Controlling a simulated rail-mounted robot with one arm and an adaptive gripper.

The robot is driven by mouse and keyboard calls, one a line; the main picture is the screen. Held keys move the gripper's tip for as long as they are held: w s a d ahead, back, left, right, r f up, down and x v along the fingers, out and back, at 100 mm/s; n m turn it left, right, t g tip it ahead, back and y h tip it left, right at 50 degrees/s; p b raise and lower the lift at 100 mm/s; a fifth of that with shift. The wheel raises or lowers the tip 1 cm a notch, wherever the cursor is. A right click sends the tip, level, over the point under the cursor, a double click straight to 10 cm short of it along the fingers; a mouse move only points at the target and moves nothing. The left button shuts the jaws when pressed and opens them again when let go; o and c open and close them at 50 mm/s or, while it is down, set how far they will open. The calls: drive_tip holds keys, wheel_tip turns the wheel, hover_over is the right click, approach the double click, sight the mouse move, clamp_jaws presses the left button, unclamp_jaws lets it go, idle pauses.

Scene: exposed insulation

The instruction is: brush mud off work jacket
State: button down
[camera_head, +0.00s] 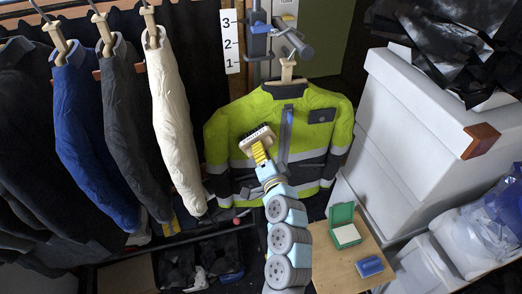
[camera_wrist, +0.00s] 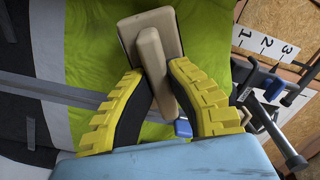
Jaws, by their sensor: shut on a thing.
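The work jacket (camera_head: 300,125) is bright yellow-green with dark and grey bands. It hangs on a wooden hanger at the centre, and it also fills much of the wrist view (camera_wrist: 88,60). No mud patch can be clearly made out. My gripper (camera_head: 260,153) has yellow ribbed fingers and is in front of the jacket's left half. In the wrist view my gripper (camera_wrist: 157,76) is shut on the pale handle of a brush (camera_wrist: 150,30). The brush head (camera_head: 252,134) lies over the jacket's chest, left of the zip. Whether it touches the cloth cannot be told.
Blue, grey and white garments (camera_head: 172,120) hang at the left. A clamp stand (camera_head: 262,30) rises above the jacket. A small wooden table (camera_head: 335,270) holds an open green box (camera_head: 345,227) and a blue object (camera_head: 369,266). Large white boxes (camera_head: 415,130) crowd the right.

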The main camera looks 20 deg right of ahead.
wheel_tip(320, 180, down, 11)
drive_tip(key=b, duration=0.8)
drive_tip(key=shift+b, duration=0.4)
idle(0.4)
drive_tip(key=shift+s+r, duration=0.1)
drive_tip(key=shift+r, duration=0.05)
drive_tip(key=s, duration=0.5)
drive_tip(key=shift+s+a, duration=0.3)
drive_tip(key=shift+s, duration=0.1)
drive_tip(key=shift+s, duration=0.1)
drive_tip(key=shift+s+a, duration=0.15)
drive_tip(key=shift+s, duration=1.25)
